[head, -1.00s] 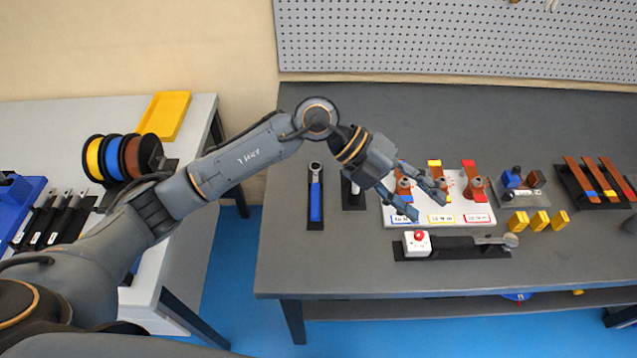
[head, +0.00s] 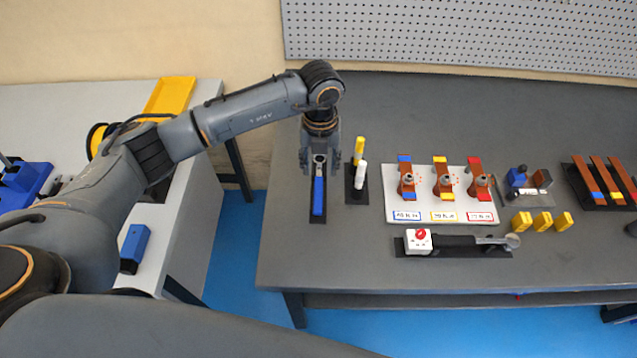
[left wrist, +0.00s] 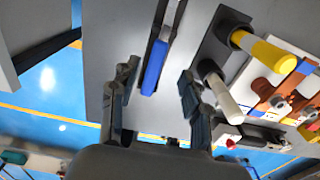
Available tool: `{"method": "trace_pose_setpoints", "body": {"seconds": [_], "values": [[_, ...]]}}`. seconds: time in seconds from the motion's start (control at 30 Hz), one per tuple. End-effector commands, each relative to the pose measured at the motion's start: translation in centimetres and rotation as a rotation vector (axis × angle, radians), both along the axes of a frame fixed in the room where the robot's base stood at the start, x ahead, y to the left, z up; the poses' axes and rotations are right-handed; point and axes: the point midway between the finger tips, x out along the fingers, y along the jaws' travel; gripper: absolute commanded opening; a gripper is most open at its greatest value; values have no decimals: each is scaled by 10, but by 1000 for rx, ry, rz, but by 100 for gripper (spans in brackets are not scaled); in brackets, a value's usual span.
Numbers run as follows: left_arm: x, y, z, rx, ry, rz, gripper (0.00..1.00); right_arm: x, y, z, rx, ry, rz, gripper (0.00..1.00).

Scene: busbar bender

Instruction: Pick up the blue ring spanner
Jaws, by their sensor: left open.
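The blue ring spanner (head: 318,196) lies on a narrow black holder (head: 317,220) near the left end of the grey workbench, its ring end away from me. My left gripper (head: 319,167) is open above the ring end, with one finger to each side of it in the head view. In the left wrist view the spanner's blue handle (left wrist: 154,68) shows between the two open fingers (left wrist: 157,75), apart from both. Whether the fingertips are down at the spanner's height I cannot tell. My right gripper is not in view.
A black holder with a yellow and a white marker (head: 360,175) stands close to the right. The bench in front of the spanner is clear.

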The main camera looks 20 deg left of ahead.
Motion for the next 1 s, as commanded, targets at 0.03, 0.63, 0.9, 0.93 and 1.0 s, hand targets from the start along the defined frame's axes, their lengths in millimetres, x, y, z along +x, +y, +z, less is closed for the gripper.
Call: {"method": "trace_pose_setpoints", "body": {"seconds": [0.03,0.63,0.9,0.93,1.0], "values": [[-1,0,-3,0,1,0,47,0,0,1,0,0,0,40],[-6,1,-58,-2,-2,-1,47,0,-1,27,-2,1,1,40],[-6,1,-58,-2,-1,-1,19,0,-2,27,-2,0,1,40],[-6,2,-58,-2,-1,-1,13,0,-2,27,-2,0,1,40],[-6,2,-58,-2,-1,-1,0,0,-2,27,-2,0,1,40]]}}
